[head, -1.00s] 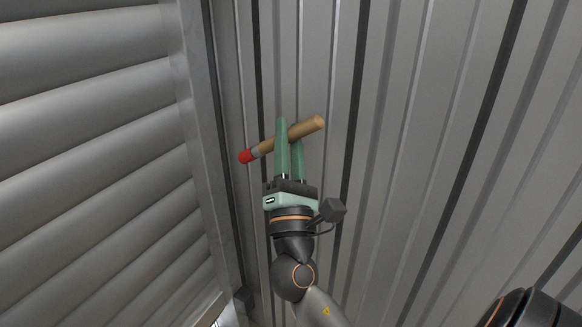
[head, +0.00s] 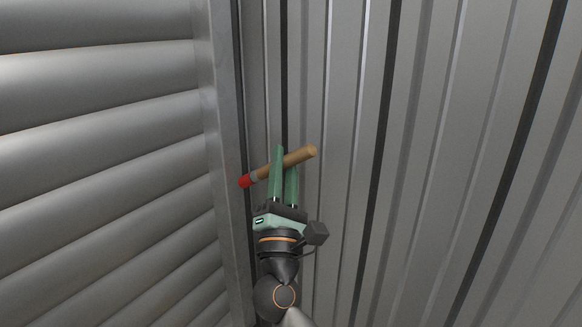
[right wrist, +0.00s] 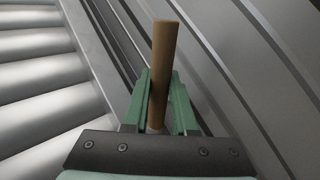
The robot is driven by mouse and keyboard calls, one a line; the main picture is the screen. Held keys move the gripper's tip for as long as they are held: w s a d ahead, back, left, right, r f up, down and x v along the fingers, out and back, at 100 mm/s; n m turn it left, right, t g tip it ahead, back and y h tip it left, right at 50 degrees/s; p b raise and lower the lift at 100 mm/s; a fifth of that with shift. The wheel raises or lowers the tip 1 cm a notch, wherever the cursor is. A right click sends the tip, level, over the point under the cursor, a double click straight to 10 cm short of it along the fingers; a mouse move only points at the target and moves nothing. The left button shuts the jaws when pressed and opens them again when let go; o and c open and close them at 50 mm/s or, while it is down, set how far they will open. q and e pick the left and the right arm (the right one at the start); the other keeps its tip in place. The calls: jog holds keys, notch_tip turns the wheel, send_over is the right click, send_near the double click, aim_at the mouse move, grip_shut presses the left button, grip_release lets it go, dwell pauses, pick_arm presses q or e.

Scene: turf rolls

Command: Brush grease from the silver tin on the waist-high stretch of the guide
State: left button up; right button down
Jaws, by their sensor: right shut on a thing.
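My right gripper (head: 284,172) is shut on a brush (head: 298,157) with a tan wooden handle, a grey band and a red tip. The brush lies across the green fingers, its red end pointing left toward the guide (head: 226,150), a grey upright channel beside the slatted shutter. The red tip looks close to the guide's edge; I cannot tell whether it touches. In the right wrist view the handle (right wrist: 163,65) stands up between the fingers (right wrist: 165,105), and the red tip is hidden. The silver tin and my left gripper are not in view.
A roller shutter (head: 95,150) of wide grey slats fills the left side. A ribbed metal wall (head: 430,150) fills the right side, close behind the brush.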

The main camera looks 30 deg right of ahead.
jog(key=shift+w+a, duration=0.25)
jog(key=shift+w, duration=0.35)
dwell(0.7)
jog(key=shift+r, duration=0.15)
